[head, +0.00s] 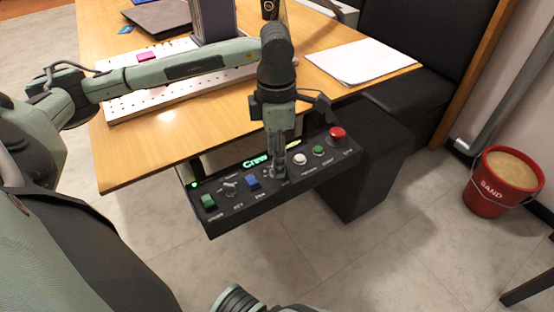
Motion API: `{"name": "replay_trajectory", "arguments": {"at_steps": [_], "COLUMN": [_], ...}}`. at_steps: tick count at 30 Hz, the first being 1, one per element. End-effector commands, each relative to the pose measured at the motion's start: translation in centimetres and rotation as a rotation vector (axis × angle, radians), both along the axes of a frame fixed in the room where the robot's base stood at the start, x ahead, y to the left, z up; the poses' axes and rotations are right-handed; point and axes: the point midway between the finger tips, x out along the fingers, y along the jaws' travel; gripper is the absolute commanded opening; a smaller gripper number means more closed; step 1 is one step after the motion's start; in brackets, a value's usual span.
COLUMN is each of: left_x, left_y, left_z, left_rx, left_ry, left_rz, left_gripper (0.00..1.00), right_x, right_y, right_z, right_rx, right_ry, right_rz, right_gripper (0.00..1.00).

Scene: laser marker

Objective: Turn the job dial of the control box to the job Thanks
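The control box (226,217) is a dark sloped panel at the front edge of the wooden table. Its display (255,162) has green lettering that begins "Crew"; my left gripper hides the rest. My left gripper (278,163) points straight down over the middle of the panel, with its fingertips close together at a grey knob there, apparently the job dial. The gripper covers most of that knob, so I cannot tell whether the fingers grip it or only touch it.
The panel also carries a green switch (208,202), a key switch (230,187), a blue switch (253,183), a white button (299,158), a green button (318,151) and a red button (337,133). White papers (360,62) lie on the table (150,149). A red sand bucket (502,182) stands right.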

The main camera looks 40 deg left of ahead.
Motion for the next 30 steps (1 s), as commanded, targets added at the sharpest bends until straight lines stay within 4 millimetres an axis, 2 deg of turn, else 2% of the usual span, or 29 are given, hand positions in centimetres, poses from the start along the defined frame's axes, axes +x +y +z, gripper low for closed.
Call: {"name": "replay_trajectory", "arguments": {"at_steps": [6, 15, 26, 30], "left_x": [0.0, 0.0, 0.0, 0.0], "left_y": [0.0, -0.1, -0.1, -0.1], "left_z": [-2.1, -2.3, -2.3, -2.3], "left_rx": [-0.001, -0.003, -0.003, -0.003], "left_ry": [0.003, 0.000, 0.000, 0.000], "left_rz": [0.000, -0.001, -0.001, -0.003], "left_gripper": [0.48, 0.46, 0.02, 0.00], "right_x": [-0.4, 0.1, 0.3, 0.2], "right_y": [-0.1, 0.1, 0.2, 0.2], "right_z": [-0.6, -0.4, -0.2, -0.3], "right_rx": [-0.001, 0.003, 0.004, 0.004], "right_ry": [0.013, 0.003, -0.001, -0.001], "right_rz": [-0.002, -0.001, 0.000, 0.000], "right_gripper": [0.00, 0.00, 0.00, 0.00]}}
